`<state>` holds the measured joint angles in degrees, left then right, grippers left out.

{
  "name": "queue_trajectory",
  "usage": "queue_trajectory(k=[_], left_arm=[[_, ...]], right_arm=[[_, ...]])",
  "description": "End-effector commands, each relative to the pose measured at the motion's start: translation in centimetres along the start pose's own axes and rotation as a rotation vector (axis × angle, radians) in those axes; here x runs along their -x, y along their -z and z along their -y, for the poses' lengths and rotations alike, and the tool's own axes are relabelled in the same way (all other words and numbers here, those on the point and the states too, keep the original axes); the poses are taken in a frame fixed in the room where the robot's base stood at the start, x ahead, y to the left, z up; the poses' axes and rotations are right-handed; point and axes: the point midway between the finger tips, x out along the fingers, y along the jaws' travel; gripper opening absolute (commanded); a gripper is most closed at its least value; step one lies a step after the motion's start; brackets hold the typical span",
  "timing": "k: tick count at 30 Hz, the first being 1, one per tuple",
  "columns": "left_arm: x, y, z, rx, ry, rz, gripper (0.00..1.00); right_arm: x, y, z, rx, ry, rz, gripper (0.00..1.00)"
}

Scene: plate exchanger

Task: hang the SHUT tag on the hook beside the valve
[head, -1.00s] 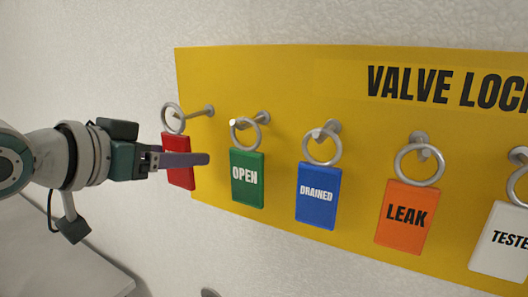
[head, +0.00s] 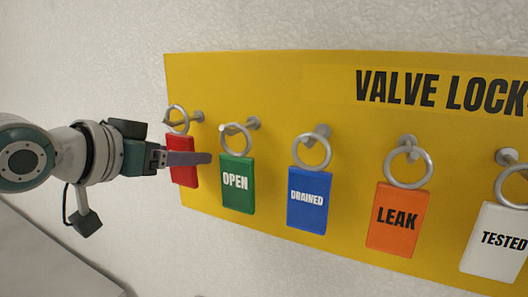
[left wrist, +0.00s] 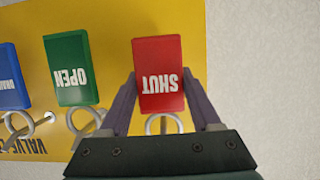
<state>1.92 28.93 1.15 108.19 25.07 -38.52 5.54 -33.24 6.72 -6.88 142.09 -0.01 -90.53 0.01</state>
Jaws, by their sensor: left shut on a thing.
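The red SHUT tag (head: 183,177) is at the left end of the yellow board, with its metal ring (head: 178,119) above it. My left gripper (head: 194,159) is shut on the tag, one dark finger crossing its front. The left wrist view shows the tag (left wrist: 158,72) upside down between both fingers. The leftmost hook (head: 197,117) is a metal peg right beside the ring; I cannot tell whether the ring is around it. The tag's lettering is hidden in the head view. The valve and my right gripper are not in view.
The yellow board (head: 275,72) on the pale wall carries a row of pegs. The green OPEN tag (head: 237,190), blue DRAINED tag (head: 308,205), orange LEAK tag (head: 397,222) and white TESTED tag (head: 497,240) hang there. OPEN is close to my gripper's fingertip.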

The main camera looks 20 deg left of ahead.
Motion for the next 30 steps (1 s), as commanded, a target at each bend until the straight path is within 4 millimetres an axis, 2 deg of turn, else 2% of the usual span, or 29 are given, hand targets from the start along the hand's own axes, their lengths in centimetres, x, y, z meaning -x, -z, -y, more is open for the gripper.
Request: queue_trajectory(k=[9,30], left_arm=[[0.2,0.0,0.0,0.0,0.0,0.001,0.1],[3.9,-1.1,0.0,0.001,0.0,0.002,0.1]], right_arm=[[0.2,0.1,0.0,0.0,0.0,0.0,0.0],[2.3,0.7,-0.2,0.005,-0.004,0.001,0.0]])
